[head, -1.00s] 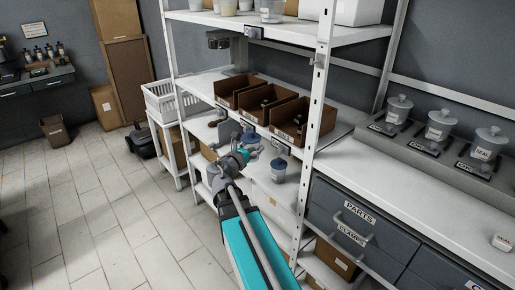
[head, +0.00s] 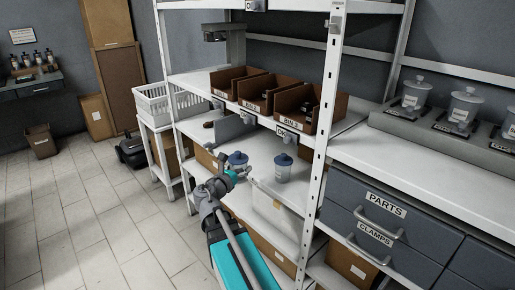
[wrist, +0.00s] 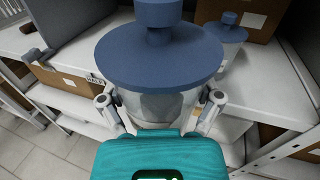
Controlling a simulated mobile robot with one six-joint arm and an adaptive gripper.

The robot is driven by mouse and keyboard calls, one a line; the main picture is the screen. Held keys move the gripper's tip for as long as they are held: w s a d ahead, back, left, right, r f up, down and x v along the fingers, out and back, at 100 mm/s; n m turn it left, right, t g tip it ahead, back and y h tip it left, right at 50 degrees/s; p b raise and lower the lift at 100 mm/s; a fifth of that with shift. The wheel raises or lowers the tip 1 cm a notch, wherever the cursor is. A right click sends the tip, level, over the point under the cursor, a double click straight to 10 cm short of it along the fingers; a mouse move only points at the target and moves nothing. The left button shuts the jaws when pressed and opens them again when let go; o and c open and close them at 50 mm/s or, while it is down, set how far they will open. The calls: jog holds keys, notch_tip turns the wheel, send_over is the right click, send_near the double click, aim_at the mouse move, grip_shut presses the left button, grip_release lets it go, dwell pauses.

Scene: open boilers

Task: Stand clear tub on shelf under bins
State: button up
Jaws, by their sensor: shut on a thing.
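A clear tub with a wide blue lid and knob (wrist: 158,50) is upright between the two fingers of my gripper (wrist: 160,108) in the wrist view. My gripper (head: 238,172) is shut on it. In the head view, the tub's blue lid (head: 237,158) shows just beyond my gripper, and most of its body is hidden. It is over or at the front of the white shelf (head: 262,160) under the bins; I cannot tell whether its base touches. A similar blue-lidded tub (head: 284,168) stands on that shelf to the right, also in the wrist view (wrist: 229,30).
Brown bins (head: 309,108) sit on the shelf above. A grey divider (head: 232,127) stands at the shelf's left. A white rack post (head: 320,150) rises on the right. A cardboard box (wrist: 72,77) is on the left in the wrist view. Bare shelf lies between the tubs.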

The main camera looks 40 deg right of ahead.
jog(key=shift+w+a+f+b, duration=0.1)
jog(key=shift+w+f+b, duration=0.15)
jog(key=shift+f, duration=0.15)
jog(key=shift+w+a+f+b, duration=0.1)
jog(key=shift+w+f+b, duration=0.1)
jog(key=shift+f, duration=0.2)
jog(key=x, duration=1.8)
jog(key=shift+f+b, duration=1.75)
jog(key=shift+f, duration=0.1)
